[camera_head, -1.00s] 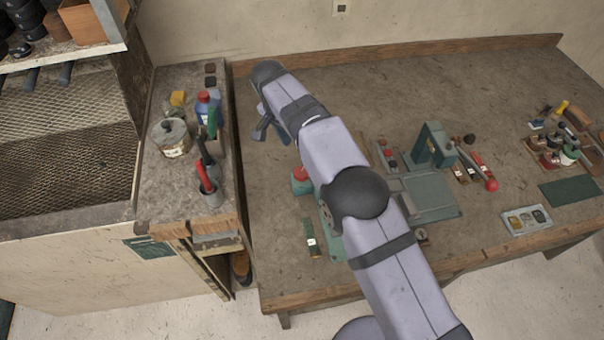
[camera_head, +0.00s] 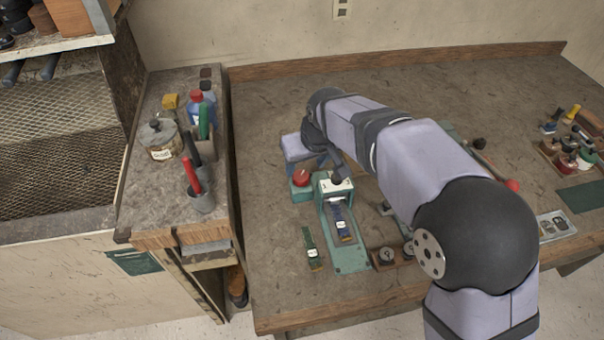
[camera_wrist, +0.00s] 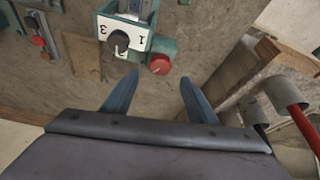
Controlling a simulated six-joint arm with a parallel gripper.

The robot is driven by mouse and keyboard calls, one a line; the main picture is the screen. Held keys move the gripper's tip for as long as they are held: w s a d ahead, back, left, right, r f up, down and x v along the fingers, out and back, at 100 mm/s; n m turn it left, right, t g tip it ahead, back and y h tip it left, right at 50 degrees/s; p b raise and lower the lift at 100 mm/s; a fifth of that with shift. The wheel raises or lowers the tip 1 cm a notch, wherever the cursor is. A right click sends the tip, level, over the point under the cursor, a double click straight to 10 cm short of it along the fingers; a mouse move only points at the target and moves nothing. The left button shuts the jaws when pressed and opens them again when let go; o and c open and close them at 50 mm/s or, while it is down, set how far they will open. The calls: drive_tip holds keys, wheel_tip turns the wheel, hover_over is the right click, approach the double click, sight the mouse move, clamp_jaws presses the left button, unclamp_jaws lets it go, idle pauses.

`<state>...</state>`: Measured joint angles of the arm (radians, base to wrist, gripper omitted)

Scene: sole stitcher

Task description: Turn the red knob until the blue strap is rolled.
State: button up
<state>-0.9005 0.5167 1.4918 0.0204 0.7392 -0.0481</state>
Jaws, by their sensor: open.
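The teal stitching device (camera_head: 349,255) stands on the bench, with a blue strap (camera_head: 340,222) lying lengthwise on its bed, extended toward the front. The red knob (camera_head: 301,177) sits on a teal block at the device's left; it also shows in the wrist view (camera_wrist: 160,64). In the head view my arm partly hides the gripper.
A cup (camera_head: 201,199) with red- and black-handled tools stands on the left side counter, near the right of the wrist view. Small round gauges (camera_head: 386,255) lie right of the device.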

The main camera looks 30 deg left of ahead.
sight(301, 175)
drive_tip(key=shift+p+x, duration=1.05)
drive_tip(key=shift+x, duration=2.45)
drive_tip(key=shift+c, duration=0.3)
drive_tip(key=c, duration=1)
